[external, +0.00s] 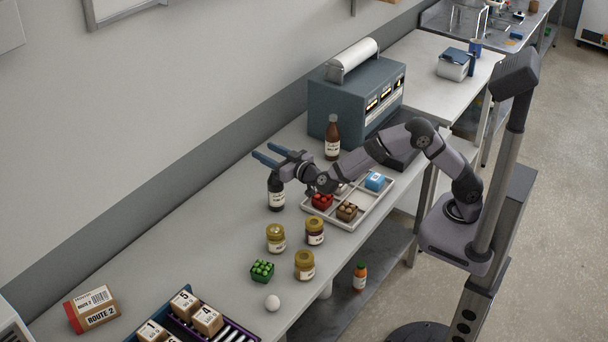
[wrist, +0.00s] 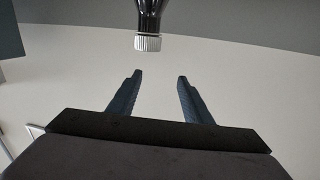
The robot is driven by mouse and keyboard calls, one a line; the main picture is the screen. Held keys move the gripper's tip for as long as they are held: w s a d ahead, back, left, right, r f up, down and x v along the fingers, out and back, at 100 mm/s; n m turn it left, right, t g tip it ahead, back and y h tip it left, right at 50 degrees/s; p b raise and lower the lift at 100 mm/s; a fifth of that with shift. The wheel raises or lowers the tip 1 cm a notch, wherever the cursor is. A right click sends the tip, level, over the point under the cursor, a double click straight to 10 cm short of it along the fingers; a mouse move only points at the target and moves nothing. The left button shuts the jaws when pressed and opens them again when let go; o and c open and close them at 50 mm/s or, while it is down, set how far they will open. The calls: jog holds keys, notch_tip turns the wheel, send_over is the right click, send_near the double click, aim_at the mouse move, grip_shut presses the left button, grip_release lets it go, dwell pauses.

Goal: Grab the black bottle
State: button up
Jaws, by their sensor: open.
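The black bottle (external: 277,196) stands upright on the table with a pale label on its front. My gripper (external: 262,151) is above the bottle's top in the external view and partly hides it. The fingers point to the left, and the jaws are open and empty. In the wrist view, the black bottle (wrist: 149,17) shows only in part at the top edge, with its white ribbed cap toward the fingers. My open gripper (wrist: 155,77) has a clear gap between its fingers, and the bottle is outside it.
A brown bottle (external: 332,143) stands behind my wrist, near a teal machine (external: 350,94). A white divided tray (external: 350,224) is to the right. Several yellow-lidded jars (external: 276,240), a green basket (external: 262,271) and an egg (external: 272,303) are in front. The table left of the bottle is clear.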

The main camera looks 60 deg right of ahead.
jog(key=shift+s+d+r+m+h, duration=0.15)
jog(key=shift+d+r+h, duration=0.05)
jog(key=shift+d+h, duration=0.3)
jog(key=shift+s+d+r+m+h, duration=0.1)
jog(key=shift+d+r+m+h, duration=0.1)
jog(key=shift+d+h, duration=0.3)
jog(key=shift+f+p, duration=0.45)
jog(key=shift+f, duration=1.1)
notch_tip(320, 180, down, 4)
jog(key=shift+r+p, duration=0.15)
jog(key=shift+p, duration=0.3)
jog(key=x, duration=0.3)
jog(key=shift+p, duration=0.35)
grip_shut()
jog(key=shift+r, duration=0.15)
